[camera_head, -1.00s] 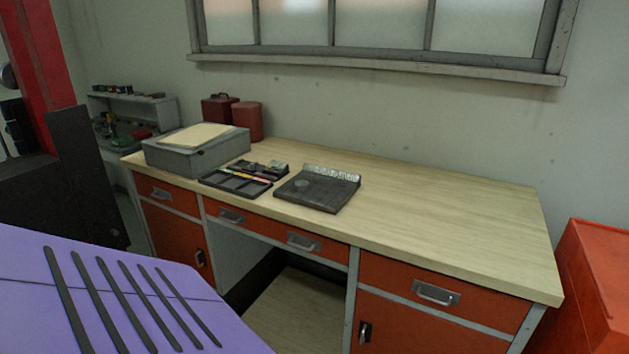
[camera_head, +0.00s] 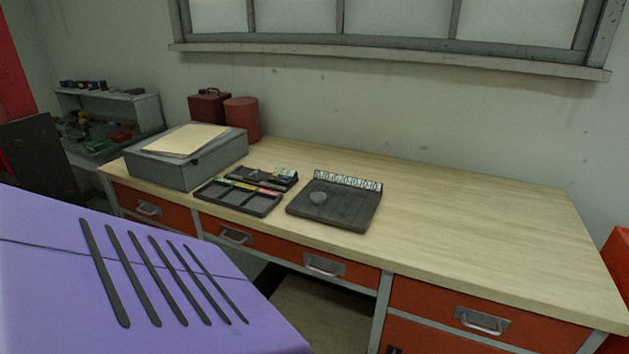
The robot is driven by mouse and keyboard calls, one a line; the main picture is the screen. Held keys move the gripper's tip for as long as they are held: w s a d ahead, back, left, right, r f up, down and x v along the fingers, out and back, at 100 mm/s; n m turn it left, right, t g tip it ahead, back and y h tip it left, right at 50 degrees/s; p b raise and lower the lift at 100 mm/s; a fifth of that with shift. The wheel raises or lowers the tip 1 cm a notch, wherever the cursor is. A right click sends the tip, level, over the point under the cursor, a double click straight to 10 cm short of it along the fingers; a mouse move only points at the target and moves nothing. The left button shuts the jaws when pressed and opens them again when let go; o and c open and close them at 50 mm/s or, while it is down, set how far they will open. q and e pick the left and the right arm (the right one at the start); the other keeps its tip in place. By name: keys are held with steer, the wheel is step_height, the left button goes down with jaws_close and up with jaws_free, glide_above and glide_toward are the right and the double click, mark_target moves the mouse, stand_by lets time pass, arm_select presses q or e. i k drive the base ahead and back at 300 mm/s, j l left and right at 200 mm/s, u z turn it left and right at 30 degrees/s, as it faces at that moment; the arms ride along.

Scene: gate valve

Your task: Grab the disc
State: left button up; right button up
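A dark compartment tray (camera_head: 238,197) sits left of the board. Behind it are a grey box (camera_head: 187,165) with papers on top and red containers (camera_head: 242,119). The desk's right half is clear. A purple slotted surface (camera_head: 60,290) fills the lower left.

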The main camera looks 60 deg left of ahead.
mark_target(317, 198)
steer(key=j, duration=1.95)
steer(key=k+z, duration=0.05)
